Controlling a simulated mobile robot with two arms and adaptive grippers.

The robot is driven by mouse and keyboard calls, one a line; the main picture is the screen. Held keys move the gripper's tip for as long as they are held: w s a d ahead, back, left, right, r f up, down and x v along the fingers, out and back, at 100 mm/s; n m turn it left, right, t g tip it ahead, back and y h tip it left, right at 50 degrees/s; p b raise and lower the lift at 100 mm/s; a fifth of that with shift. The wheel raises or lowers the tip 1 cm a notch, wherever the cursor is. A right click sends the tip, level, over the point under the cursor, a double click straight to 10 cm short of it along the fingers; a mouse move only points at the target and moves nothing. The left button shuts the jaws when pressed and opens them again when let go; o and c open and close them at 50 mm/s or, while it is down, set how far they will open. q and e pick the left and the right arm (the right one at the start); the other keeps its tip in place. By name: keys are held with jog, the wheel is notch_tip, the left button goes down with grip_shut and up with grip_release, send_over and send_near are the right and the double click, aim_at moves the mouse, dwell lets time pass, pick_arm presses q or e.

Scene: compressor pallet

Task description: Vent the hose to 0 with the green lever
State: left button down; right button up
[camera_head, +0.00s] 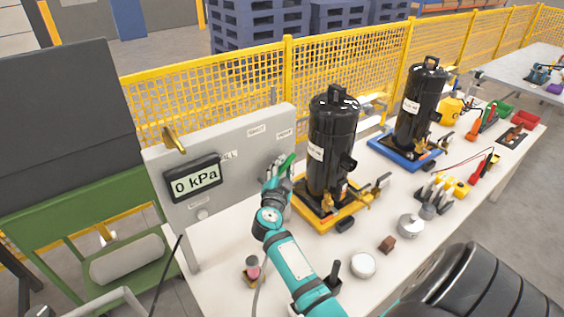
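The grey panel (225,150) stands upright at the left end of the white bench. Its display (194,180) reads 0 kPa. The green lever (287,162) is at the panel's right side, below the VENT label, and points up to the right. My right gripper (279,170) is at the lever, seemingly touching it. Its fingers are small and partly hidden, so I cannot tell whether they are closed on it. My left gripper is not in view. A thin grey hose or cable (262,285) shows beside my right arm.
A black compressor (331,145) on a yellow base stands close right of my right gripper. Another black compressor (419,105) on a blue base stands farther back. A brass handle (173,140) sits on the panel's upper left. A yellow mesh fence (375,70) runs behind the bench.

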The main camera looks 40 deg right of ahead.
jog(key=shift+w+d, duration=0.2)
jog(key=shift+d, duration=0.1)
jog(key=shift+s+a+r, duration=0.15)
jog(key=shift+s+r, duration=0.05)
jog(key=shift+c, duration=1.7)
grip_shut()
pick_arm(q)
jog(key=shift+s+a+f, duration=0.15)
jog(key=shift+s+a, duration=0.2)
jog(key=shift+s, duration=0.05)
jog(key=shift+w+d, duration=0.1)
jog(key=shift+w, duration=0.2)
